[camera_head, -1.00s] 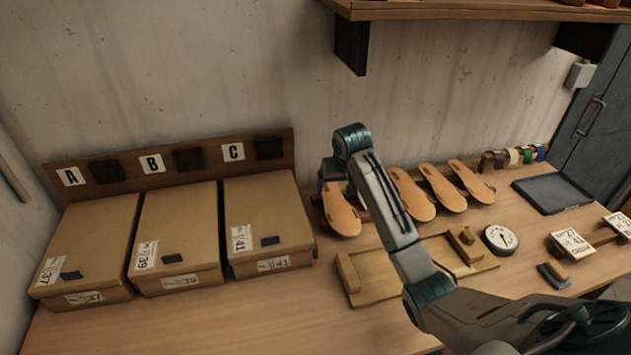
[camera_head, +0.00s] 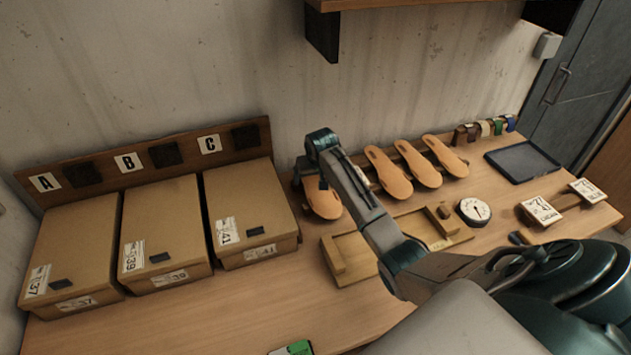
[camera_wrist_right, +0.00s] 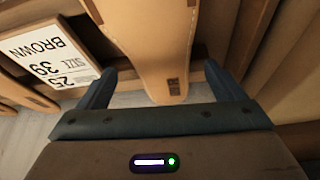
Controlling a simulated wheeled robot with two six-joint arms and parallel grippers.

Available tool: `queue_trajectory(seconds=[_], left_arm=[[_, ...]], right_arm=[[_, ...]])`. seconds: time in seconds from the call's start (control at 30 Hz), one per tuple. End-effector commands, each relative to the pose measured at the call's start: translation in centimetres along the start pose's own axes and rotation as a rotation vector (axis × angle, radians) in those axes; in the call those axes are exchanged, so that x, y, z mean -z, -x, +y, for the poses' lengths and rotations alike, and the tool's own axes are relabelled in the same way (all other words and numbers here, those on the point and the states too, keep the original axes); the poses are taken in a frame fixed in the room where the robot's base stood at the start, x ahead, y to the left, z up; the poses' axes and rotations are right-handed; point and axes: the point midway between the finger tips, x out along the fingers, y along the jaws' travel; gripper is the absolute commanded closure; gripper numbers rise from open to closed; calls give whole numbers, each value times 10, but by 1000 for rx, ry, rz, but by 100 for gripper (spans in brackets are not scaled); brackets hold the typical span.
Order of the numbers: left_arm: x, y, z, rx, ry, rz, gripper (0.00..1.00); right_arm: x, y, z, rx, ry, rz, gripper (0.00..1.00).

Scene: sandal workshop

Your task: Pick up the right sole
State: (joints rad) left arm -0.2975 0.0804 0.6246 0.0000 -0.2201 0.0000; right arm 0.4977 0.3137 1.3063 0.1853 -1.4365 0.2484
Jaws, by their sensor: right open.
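Several tan soles lean in a row along the back of the bench. My right gripper (camera_head: 310,178) is over the upper part of the leftmost sole (camera_head: 325,205), which it partly hides. In the right wrist view, the right gripper (camera_wrist_right: 157,88) is open, with one finger on each side of a tan sole (camera_wrist_right: 155,40). I cannot tell whether the fingers touch it. The other soles (camera_head: 388,173), (camera_head: 418,165) and (camera_head: 445,157) stand to the right. I cannot tell which is a left or right sole. My left gripper is not in view.
Cardboard boxes (camera_head: 165,225) fill the left of the bench. A wooden jig (camera_head: 350,262) lies in front of the soles, with a round dial (camera_head: 473,211) beside it. A label card (camera_wrist_right: 48,60) reading brown, size 39, is close to the right gripper. A shelf (camera_head: 400,3) overhangs the back.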

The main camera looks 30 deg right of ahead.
Motion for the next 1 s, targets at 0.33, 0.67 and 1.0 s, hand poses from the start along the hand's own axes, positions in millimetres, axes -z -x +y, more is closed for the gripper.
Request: queue_trajectory(seconds=[0.33, 0.67, 1.0], left_arm=[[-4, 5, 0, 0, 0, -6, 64], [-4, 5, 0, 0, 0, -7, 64], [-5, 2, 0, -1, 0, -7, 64]], right_arm=[[0, -15, -1, 2, 1, 2, 11], [0, -15, -1, 2, 0, 2, 62], [2, -13, -1, 1, 0, 3, 62]])
